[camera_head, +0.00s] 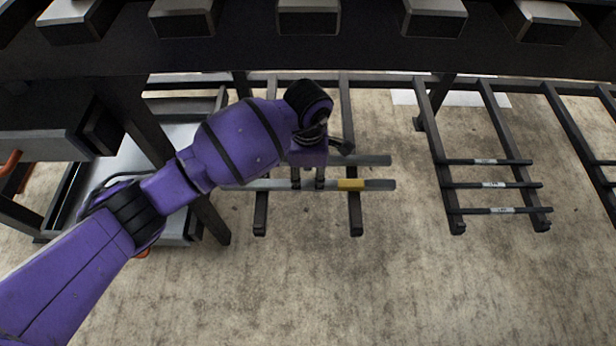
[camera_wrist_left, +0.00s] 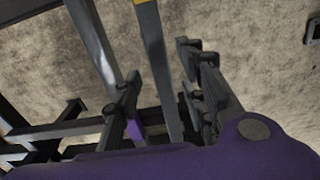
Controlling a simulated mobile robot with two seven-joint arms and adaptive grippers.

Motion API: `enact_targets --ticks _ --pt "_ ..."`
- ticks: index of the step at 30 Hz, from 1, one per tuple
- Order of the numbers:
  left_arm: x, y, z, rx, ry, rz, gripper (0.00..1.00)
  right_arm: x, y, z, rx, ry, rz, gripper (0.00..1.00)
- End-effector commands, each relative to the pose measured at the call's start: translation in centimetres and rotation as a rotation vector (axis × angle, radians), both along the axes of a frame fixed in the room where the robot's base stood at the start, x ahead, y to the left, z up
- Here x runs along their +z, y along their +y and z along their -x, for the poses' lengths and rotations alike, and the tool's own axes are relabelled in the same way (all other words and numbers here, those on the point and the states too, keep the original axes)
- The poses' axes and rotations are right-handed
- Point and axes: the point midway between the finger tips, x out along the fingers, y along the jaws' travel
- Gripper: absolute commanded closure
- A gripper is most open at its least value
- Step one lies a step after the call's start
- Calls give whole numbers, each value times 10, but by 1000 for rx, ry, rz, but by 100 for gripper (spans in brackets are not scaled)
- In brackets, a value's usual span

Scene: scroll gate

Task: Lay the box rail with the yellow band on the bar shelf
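The grey box rail with the yellow band (camera_head: 380,185) lies across two dark bars of a rack (camera_head: 355,216) in the head view. Its yellow band is right of my left gripper (camera_head: 308,183). In the left wrist view, the rail (camera_wrist_left: 158,65) runs between the spread fingers of my left gripper (camera_wrist_left: 162,95), with a gap showing on each side. The band shows at the top edge there. The gripper looks open around the rail, not clamped. Part of the rail is hidden behind the gripper. My right gripper is not in view.
A second grey rail (camera_head: 375,160) lies parallel just behind. To the right, a rack of dark bars (camera_head: 437,160) holds three thin labelled rods (camera_head: 493,185). A dark beam with grey blocks (camera_head: 308,17) crosses the top. The concrete floor in front is clear.

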Motion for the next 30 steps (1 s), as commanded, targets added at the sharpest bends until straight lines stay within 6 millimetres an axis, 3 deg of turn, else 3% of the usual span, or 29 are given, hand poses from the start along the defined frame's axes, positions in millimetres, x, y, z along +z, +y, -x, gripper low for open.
enact_targets --ticks 1,3,9,18,30 --pt "15 0 -1 -2 -6 0 62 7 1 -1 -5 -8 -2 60" --pt "26 0 -1 -2 -5 0 62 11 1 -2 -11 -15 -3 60" --pt "42 0 0 -1 -1 -1 62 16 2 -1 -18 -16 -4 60" --pt "43 0 0 -1 1 0 62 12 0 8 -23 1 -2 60" --pt "43 -1 0 -1 1 0 62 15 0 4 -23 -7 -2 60"
